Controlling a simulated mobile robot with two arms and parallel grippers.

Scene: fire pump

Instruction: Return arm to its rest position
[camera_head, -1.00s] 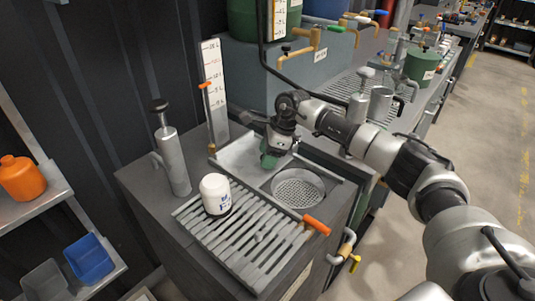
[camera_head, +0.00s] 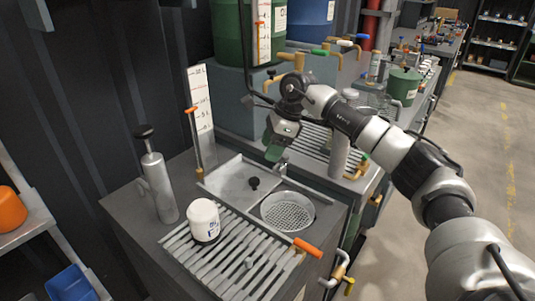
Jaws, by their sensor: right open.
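My right arm reaches in from the lower right over the pump bench. Its right gripper (camera_head: 278,150) hangs above the back edge of the bench, behind the round strainer basin (camera_head: 288,211). The gripper is open, and I see nothing held in it; its fingertips are small and partly hidden at this angle. My left gripper does not show.
The bench carries a white bottle (camera_head: 204,222), a slatted grate (camera_head: 225,256), a metal hand pump (camera_head: 160,187), an orange-handled lever (camera_head: 307,247) and a scale board (camera_head: 201,108). Green (camera_head: 234,38) and blue (camera_head: 310,22) tanks stand behind. The floor at right is clear.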

